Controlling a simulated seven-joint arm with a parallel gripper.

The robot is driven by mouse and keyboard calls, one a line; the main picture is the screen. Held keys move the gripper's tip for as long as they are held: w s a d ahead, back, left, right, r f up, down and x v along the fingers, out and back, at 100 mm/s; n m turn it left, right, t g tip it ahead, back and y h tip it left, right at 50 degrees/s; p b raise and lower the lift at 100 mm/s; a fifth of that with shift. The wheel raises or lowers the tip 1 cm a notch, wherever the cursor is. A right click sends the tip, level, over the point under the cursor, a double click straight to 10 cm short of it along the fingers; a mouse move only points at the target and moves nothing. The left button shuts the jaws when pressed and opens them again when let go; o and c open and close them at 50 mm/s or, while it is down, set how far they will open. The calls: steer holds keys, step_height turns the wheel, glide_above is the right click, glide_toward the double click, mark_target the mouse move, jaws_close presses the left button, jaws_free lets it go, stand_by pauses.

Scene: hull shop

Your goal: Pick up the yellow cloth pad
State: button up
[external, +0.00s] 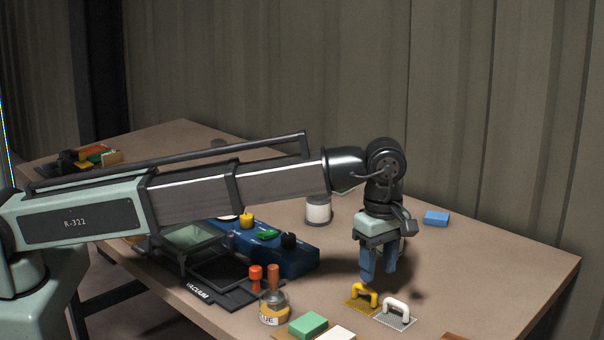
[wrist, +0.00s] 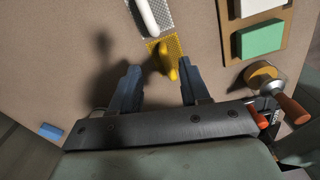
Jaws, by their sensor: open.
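The yellow cloth pad (external: 354,306) is a small square of yellow mesh with a yellow arched handle, lying on the table. In the wrist view the pad (wrist: 153,46) shows with its handle between and just beyond my fingertips. My gripper (external: 378,277) points down with its blue fingers open and empty, above and close to the pad. In the wrist view my gripper (wrist: 160,72) has its fingers on either side of bare table and the handle's near end. A similar grey-white mesh pad with a white handle (external: 396,308) lies right beside the yellow one.
A green block (external: 308,324) and a white block lie on a tan board at the front. A glue jar (external: 273,308) with an orange-handled tool stands left of the pads. A blue block (external: 436,218) lies farther back. The table right of the pads is clear.

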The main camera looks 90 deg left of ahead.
mark_target(382, 304)
steer(key=shift+s+d+f, duration=0.1)
steer(key=shift+d+f, duration=0.05)
steer(key=shift+f, duration=1.45)
steer(key=shift+s+d+f, duration=0.1)
steer(key=shift+f, duration=1.45)
jaws_close()
